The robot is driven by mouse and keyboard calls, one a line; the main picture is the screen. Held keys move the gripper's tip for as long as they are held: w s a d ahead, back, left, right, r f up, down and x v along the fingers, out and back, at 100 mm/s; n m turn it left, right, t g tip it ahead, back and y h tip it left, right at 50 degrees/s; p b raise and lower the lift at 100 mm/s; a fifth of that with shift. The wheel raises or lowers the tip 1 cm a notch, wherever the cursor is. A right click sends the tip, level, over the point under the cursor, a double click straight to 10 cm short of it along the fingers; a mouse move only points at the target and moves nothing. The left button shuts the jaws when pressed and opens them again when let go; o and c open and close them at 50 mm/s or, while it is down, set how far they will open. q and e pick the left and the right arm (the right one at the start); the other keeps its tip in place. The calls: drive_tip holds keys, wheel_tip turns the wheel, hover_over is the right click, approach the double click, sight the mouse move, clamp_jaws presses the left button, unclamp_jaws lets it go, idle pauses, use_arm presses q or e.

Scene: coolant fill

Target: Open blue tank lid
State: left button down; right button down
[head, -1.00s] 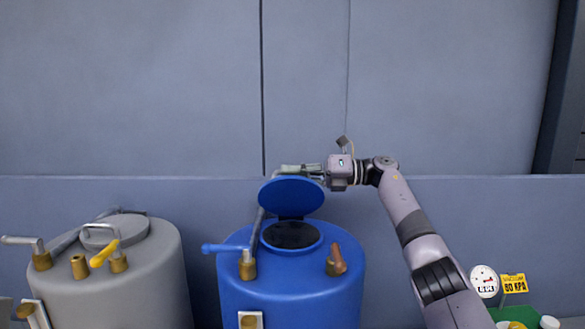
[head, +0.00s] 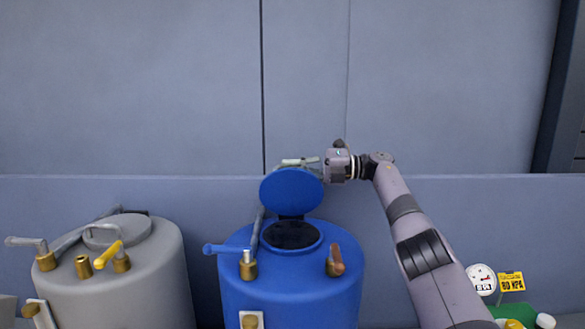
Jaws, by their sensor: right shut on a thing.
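The blue tank (head: 290,290) stands in the middle of the head view. Its round blue lid (head: 291,191) is raised and tilted up steeply at the back of the opening. The dark opening (head: 290,235) shows uncovered below it. My right gripper (head: 300,163) is at the lid's top edge, with its fingers partly hidden behind the lid. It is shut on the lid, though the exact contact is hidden. My left gripper is not in view.
A grey tank (head: 125,275) with a closed lid, pipes and a yellow handle (head: 107,254) stands at left. The blue tank has a blue handle (head: 226,249) and a brown-red handle (head: 336,259) on top. A gauge (head: 483,279) and yellow sign (head: 511,282) are at lower right.

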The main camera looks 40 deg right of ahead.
drive_tip(key=shift+f, duration=0.1)
drive_tip(key=c, duration=2)
unclamp_jaws()
drive_tip(key=o, duration=0.3)
drive_tip(key=shift+s+a, duration=0.1)
drive_tip(key=shift+s, duration=0.1)
